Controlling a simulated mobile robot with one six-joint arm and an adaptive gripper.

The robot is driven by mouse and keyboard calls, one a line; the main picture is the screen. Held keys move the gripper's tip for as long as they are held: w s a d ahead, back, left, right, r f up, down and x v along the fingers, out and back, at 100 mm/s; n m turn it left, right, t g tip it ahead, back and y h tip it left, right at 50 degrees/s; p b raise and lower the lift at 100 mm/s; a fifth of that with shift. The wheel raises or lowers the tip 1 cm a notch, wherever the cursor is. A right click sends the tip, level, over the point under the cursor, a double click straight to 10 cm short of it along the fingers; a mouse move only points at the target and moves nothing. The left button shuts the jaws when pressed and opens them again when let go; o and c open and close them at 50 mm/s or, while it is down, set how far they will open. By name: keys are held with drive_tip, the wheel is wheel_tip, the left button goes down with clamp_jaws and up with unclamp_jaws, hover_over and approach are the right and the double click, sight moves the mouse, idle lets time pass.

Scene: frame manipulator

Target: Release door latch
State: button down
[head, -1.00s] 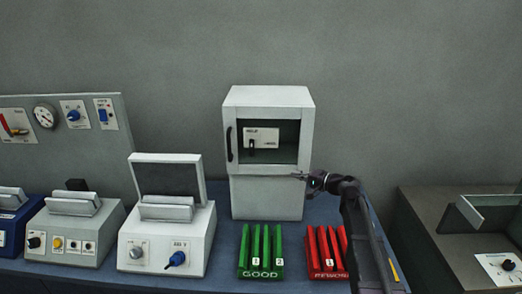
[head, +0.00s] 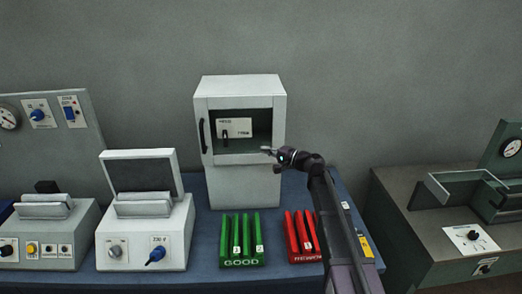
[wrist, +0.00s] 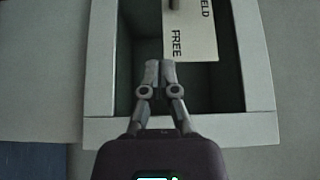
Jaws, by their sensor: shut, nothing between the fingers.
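A white cabinet (head: 243,188) stands at the back of the bench with a black door handle (head: 203,135) on its left side. Through its front opening I see a white label plate (head: 238,127) with a dark latch lever (head: 224,136). In the wrist view the plate (wrist: 196,45) reads "FREE" and, partly cut off, what looks like "HELD"; the lever's end (wrist: 173,4) shows at the top edge. My gripper (head: 266,150) is at the opening's lower right corner. In the wrist view my gripper (wrist: 160,67) is shut and empty, its tips overlapping the plate's lower left corner.
A green rack (head: 242,262) and a red rack (head: 305,257) stand before the cabinet. A white device with a raised lid (head: 140,152) stands to the left. A grey bench (head: 400,225) with a tray lies to the right. The frame around the opening borders my gripper closely.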

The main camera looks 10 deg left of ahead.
sight(226, 136)
drive_tip(key=x, duration=0.8)
drive_tip(key=shift+w+a, duration=0.15)
drive_tip(key=shift+a, duration=0.1)
drive_tip(key=shift+s+a, duration=0.3)
drive_tip(key=shift+a, duration=0.35)
drive_tip(key=shift+s+a, duration=0.3)
drive_tip(key=shift+a, duration=0.35)
drive_tip(key=shift+s+a, duration=0.3)
drive_tip(key=shift+a, duration=0.35)
drive_tip(key=shift+w+d+f, duration=0.1)
drive_tip(key=shift+w+d, duration=0.05)
drive_tip(key=shift+d, duration=0.1)
drive_tip(key=shift+b, duration=0.4)
